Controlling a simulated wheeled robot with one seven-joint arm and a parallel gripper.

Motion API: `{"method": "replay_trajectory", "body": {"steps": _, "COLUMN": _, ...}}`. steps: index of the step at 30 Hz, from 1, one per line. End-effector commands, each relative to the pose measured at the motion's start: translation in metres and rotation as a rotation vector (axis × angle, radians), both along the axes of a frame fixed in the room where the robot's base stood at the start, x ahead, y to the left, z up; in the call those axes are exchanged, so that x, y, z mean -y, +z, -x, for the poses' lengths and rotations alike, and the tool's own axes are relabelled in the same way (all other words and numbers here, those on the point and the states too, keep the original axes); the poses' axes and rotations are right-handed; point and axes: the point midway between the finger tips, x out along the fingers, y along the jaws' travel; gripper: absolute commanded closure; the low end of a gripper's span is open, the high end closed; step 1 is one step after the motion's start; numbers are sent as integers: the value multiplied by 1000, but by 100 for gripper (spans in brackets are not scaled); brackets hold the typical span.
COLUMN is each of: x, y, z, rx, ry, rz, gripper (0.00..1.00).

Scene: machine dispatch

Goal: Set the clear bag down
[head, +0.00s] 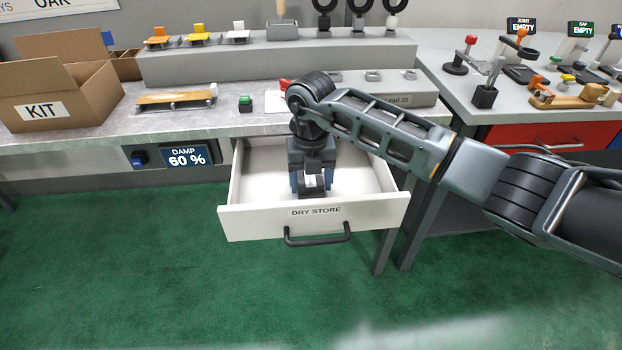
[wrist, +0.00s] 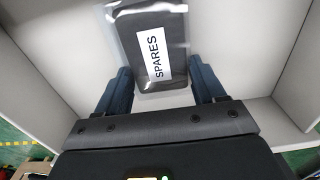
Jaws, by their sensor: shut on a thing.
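The clear bag (wrist: 180,22) has a dark filling and a white label reading SPARES. In the wrist view it sits between the two blue fingers of my gripper (wrist: 165,88), which is shut on it. In the head view my gripper (head: 312,190) points down inside the open white drawer (head: 250,222) marked DRY STORE. The bag shows there only as a small dark and pale patch between the fingers. I cannot tell whether the bag touches the drawer floor.
The drawer's walls stand close around my gripper. Above is a grey bench (head: 190,125) with a wooden piece (head: 176,98), a green button (head: 245,103) and a cardboard box marked KIT (head: 75,95). A DAMP 60 % display (head: 187,156) is left of the drawer. A side table (head: 440,95) stands right.

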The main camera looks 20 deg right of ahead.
Motion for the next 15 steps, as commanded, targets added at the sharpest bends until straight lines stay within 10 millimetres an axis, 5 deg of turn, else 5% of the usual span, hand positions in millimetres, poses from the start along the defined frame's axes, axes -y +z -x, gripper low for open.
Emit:
{"method": "replay_trajectory", "body": {"steps": 10, "x": 0, "y": -3, "z": 0, "rx": 1, "ry": 1, "rz": 0, "gripper": 62}}
{"method": "replay_trajectory", "body": {"steps": 11, "x": 0, "y": -2, "z": 0, "rx": 1, "ry": 1, "rz": 0, "gripper": 28}}
{"method": "replay_trajectory", "body": {"steps": 15, "x": 0, "y": -2, "z": 0, "rx": 1, "ry": 1, "rz": -1, "gripper": 15}}
